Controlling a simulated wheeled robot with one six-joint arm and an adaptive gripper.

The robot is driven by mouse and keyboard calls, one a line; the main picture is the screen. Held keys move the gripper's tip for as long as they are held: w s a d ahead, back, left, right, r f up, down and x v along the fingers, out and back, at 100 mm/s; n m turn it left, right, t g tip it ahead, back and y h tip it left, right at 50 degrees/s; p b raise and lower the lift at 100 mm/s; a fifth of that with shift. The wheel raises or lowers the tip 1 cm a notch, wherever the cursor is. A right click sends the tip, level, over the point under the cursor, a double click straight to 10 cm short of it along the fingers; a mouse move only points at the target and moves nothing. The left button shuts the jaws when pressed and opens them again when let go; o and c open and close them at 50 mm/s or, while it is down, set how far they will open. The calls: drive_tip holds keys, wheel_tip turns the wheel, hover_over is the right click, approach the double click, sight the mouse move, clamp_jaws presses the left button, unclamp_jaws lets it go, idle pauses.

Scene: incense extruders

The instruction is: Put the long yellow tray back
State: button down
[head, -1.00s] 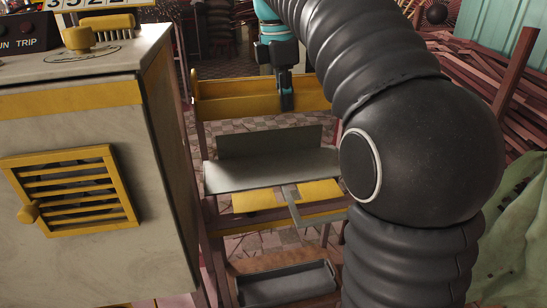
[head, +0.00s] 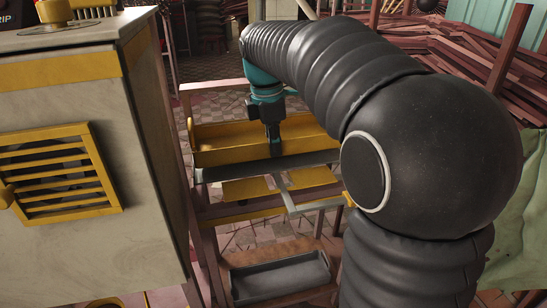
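The long yellow tray (head: 225,155) is in the middle of the head view, lying lengthwise across the frame. My gripper (head: 275,147) points down at its near long wall and looks closed on that wall, though the fingertips are small and dark. The tray is over the grey metal plate (head: 215,173) of the stand and hides most of it. I cannot tell whether the tray touches the plate. My arm hides the tray's right end.
A cream cabinet (head: 150,120) with a yellow louvred vent (head: 60,170) stands close on the left. A dark grey tray (head: 280,280) sits low in the stand. Wooden sticks (head: 455,60) are piled at the right, above a green cloth (head: 525,190).

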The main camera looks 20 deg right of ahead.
drive_tip(key=shift+f, duration=1.5)
drive_tip(key=shift+f, duration=0.15)
drive_tip(key=c, duration=1.3)
unclamp_jaws()
wheel_tip(320, 180, up, 12)
drive_tip(key=a+p, duration=0.1)
drive_tip(key=p, duration=0.1)
drive_tip(key=s+f+m+t, duration=0.1)
drive_tip(key=s+f+m, duration=0.4)
drive_tip(key=s+m, duration=0.1)
drive_tip(key=s+f+m+t+y, duration=0.1)
drive_tip(key=s+f+m+t, duration=0.1)
drive_tip(key=s+f+m, duration=0.3)
drive_tip(key=s+f+m+t, duration=0.2)
drive_tip(key=s+f+m, duration=0.3)
drive_tip(key=s, duration=0.7)
drive_tip(key=shift+d+f+m, duration=0.15)
drive_tip(key=shift+d+m, duration=0.25)
drive_tip(key=shift+m, duration=0.6)
